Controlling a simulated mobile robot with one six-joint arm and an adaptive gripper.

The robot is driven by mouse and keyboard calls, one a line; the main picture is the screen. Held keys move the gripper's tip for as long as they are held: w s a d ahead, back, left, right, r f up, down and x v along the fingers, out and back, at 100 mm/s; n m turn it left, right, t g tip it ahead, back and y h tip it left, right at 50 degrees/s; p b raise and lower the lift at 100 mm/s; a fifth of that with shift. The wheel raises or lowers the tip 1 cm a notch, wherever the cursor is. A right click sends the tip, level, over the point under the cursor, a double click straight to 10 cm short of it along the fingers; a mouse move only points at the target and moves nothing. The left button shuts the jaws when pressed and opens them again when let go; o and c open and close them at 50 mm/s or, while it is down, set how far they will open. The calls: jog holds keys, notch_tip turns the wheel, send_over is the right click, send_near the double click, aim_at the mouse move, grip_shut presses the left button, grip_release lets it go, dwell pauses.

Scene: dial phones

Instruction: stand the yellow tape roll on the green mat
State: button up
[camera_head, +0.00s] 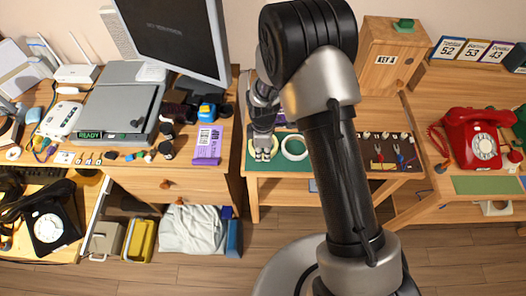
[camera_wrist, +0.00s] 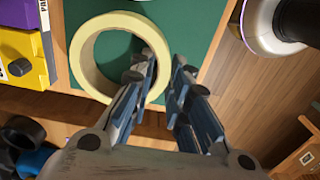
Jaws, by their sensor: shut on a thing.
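The yellow tape roll (camera_wrist: 82,58) is a pale yellow ring over the green mat (camera_wrist: 200,25) in the wrist view. The fingers hide that part.
A purple package (camera_head: 207,145) lies on the left desk. A board with colored clips (camera_head: 392,150) is right of the mat, with a wooden key box (camera_head: 388,60) behind. A red dial phone (camera_head: 475,140) stands farther right. My arm hides part of the middle table.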

jog(key=shift+f, duration=0.25)
jog(key=o, duration=0.8)
jog(key=shift+r, duration=0.1)
notch_tip(320, 180, up, 12)
jog(key=p, duration=0.4)
jog(key=shift+r, duration=0.2)
jog(key=s+d+r+m+t, duration=0.1)
jog(key=s+d+r+m, duration=0.15)
jog(key=r, duration=0.35)
jog(key=s+d+r+m, duration=0.2)
jog(key=r+m, duration=0.1)
jog(key=r, duration=0.4)
jog(key=s+d+r+m+t, duration=0.1)
jog(key=s+d+r+m, duration=0.15)
jog(key=r, duration=0.35)
jog(key=s+d+r+m+t, duration=0.1)
jog(key=s+d+r+m, duration=0.1)
jog(key=s, duration=0.3)
jog(key=s+d+r+m, duration=0.2)
jog(key=s+r+m, duration=0.1)
jog(key=s, duration=0.3)
jog(key=s+d+r+m+t, duration=0.1)
jog(key=s+d+r+m, duration=0.1)
jog(key=s+r+m, duration=0.1)
jog(key=shift+s+d+m+t, duration=0.15)
jog(key=shift+s+m, duration=0.25)
jog(key=shift+s, duration=0.2)
jog(key=shift+s+d+m+t, duration=0.15)
jog(key=shift+s+m, duration=0.25)
jog(key=shift+s, duration=0.15)
